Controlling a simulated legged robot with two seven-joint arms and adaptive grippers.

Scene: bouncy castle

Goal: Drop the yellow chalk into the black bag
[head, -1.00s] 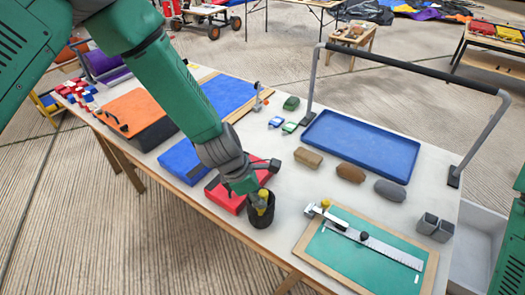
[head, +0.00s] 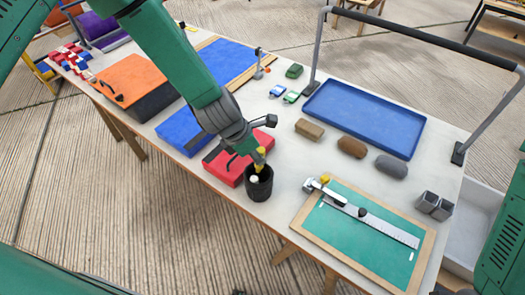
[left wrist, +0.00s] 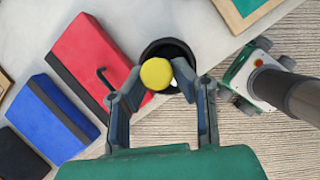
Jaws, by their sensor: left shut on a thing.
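The black bag (head: 259,190) is a round, open container standing near the table's front edge. My left gripper (head: 259,160) is over its mouth, shut on the yellow chalk (head: 261,153). In the left wrist view the yellow chalk (left wrist: 156,73) is a round yellow end between the fingers of the left gripper (left wrist: 163,78), overlapping the opening of the black bag (left wrist: 152,48). A small white thing (left wrist: 174,83) shows behind the chalk, at the bag's mouth. Part of the bag's inside is hidden by the chalk and fingers. My right gripper is not in view.
A red case (head: 236,160) lies just left of the bag. A green cutting board (head: 365,235) with a metal ruler lies to its right. Brown and grey blocks (head: 351,147) and a blue tray (head: 365,117) are behind. Bare tabletop shows between bag and board.

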